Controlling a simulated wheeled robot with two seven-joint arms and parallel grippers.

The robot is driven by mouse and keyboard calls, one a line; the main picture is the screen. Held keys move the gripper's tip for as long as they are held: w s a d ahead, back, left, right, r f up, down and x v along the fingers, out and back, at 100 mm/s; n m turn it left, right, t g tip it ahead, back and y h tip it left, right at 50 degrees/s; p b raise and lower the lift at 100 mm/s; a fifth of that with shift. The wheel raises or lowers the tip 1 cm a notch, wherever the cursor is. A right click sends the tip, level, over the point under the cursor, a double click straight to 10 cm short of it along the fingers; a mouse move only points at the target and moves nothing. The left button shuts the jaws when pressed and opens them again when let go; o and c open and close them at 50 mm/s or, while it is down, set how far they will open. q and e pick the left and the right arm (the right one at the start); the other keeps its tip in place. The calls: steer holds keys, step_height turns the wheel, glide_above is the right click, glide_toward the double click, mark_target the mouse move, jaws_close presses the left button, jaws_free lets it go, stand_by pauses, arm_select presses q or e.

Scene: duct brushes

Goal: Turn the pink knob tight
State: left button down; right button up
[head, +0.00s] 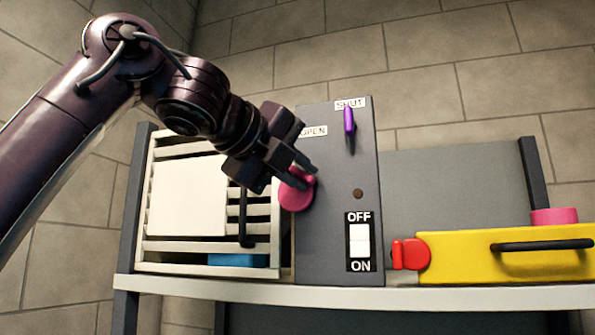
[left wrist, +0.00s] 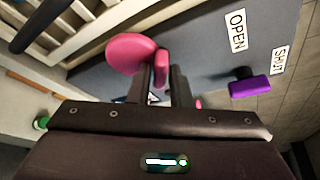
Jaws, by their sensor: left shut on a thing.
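The pink knob (head: 295,195) is a round disc with a raised grip bar, on the lower left of the grey panel. It also shows in the left wrist view (left wrist: 130,53). My left gripper (head: 307,172) reaches it from the upper left, and its fingers are shut on the knob's bar. In the left wrist view the two fingers (left wrist: 162,85) stand on either side of the bar. The fingers hide part of the knob in the head view. My right gripper is in neither view.
The grey panel (head: 330,240) carries a purple lever (head: 349,122) near the SHUT label and an OFF/ON switch (head: 359,241). A slatted grille (head: 160,245) with a black handle is left. A yellow box (head: 480,257) with a red latch (head: 412,254) stands right on the shelf (head: 450,297).

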arm_select(q)
steer(key=m+y, duration=0.1)
steer(key=m, duration=0.1)
steer(key=m+y, duration=0.1)
steer(key=m, duration=0.1)
steer(key=shift+r+y, duration=0.2)
steer(key=shift+y, duration=0.1)
steer(key=shift+f+m+t+y, duration=0.1)
steer(key=shift+m+t+y, duration=0.2)
steer(key=shift+m+y, duration=1.1)
steer(key=shift+d+m, duration=0.1)
steer(key=shift+m, duration=0.5)
steer(key=c, duration=1.5)
jaws_free()
steer(key=shift+f, duration=0.1)
steer(key=shift+o, duration=0.2)
steer(key=shift+w, duration=0.15)
steer(key=v, duration=0.7)
steer(key=shift+s, duration=0.35)
